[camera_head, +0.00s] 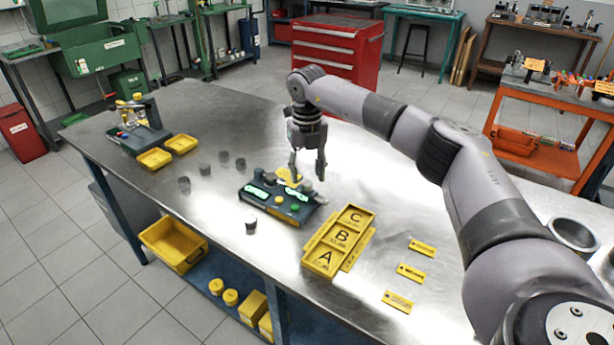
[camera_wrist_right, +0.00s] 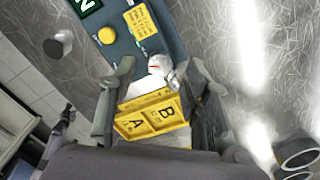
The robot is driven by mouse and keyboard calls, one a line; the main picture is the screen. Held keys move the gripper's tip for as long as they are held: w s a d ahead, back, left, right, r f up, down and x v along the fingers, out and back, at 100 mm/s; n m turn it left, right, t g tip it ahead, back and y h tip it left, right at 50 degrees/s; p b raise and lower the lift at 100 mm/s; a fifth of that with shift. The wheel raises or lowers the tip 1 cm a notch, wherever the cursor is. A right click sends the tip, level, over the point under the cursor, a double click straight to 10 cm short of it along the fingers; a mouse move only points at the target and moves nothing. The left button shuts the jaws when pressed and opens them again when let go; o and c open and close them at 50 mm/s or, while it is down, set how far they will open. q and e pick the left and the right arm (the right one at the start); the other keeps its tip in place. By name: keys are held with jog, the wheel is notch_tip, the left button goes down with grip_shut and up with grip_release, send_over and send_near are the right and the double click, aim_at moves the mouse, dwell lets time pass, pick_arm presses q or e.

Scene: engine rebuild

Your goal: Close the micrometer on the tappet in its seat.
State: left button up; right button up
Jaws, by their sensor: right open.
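The micrometer station (camera_head: 283,203) is a dark block with lit green displays and coloured buttons on the steel table. My right gripper (camera_head: 307,175) points down over the station's far right part, fingers apart. In the right wrist view a pale rounded metal part (camera_wrist_right: 160,66) shows between its fingers; I cannot tell whether they touch it. I cannot make out a tappet in the seat. A dark tappet-like cylinder (camera_head: 251,225) stands in front of the station. My left gripper is out of view.
A yellow tray marked A, B, C (camera_head: 309,262) lies right of the station, with several yellow tags beyond. Several dark cylinders (camera_head: 204,169) stand to the left. Two yellow bins (camera_head: 154,159) sit at the table's left end. Bare steel lies between.

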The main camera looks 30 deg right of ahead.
aim_at(307, 186)
jog(key=shift+f, duration=1.35)
jog(key=shift+c, duration=0.4)
grip_shut()
